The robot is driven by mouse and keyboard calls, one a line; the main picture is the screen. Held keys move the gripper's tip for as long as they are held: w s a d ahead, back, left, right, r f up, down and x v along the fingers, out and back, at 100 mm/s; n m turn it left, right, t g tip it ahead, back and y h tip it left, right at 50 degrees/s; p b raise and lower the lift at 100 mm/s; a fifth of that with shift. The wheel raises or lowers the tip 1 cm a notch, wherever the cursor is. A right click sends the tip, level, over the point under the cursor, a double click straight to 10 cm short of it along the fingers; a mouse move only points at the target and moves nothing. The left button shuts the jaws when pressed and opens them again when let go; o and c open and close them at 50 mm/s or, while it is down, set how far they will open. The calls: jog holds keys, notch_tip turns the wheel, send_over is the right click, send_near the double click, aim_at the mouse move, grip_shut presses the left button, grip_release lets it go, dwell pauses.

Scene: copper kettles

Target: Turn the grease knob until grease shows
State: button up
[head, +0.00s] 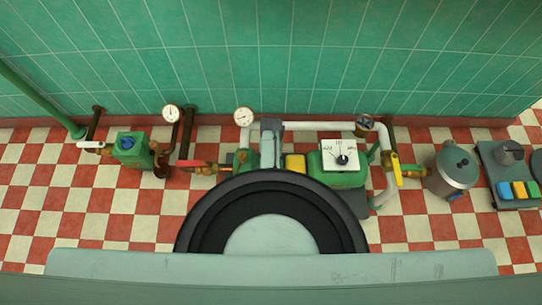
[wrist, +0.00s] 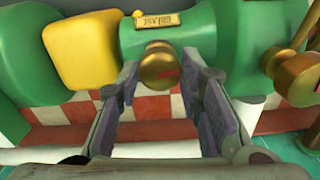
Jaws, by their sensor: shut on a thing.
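The brass grease knob (wrist: 158,66) sticks out of a green housing (wrist: 215,25) in the wrist view. A small dark red mark shows on its right side. A brass plate (wrist: 158,19) with lettering is fixed just above it. My gripper (wrist: 161,82) has one finger on each side of the knob and is shut on it. The fingers hide part of the housing below. In the head view the green pump set (head: 342,178) stands on the floor by the wall, but the knob cannot be made out there.
A yellow block (wrist: 85,50) sits left of the knob, and a second brass fitting (wrist: 292,70) is close to the right finger. White pipes, a yellow-handled valve (head: 396,168), a gauge (head: 244,117) and a grey metal canister (head: 452,170) surround the pump.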

jog(key=m, duration=0.4)
jog(key=shift+m+p, duration=0.3)
jog(key=shift+p, duration=0.05)
jog(key=shift+m, duration=1.9)
jog(key=shift+p, duration=0.3)
jog(key=o, duration=1.2)
jog(key=shift+c, duration=0.2)
notch_tip(320, 180, up, 12)
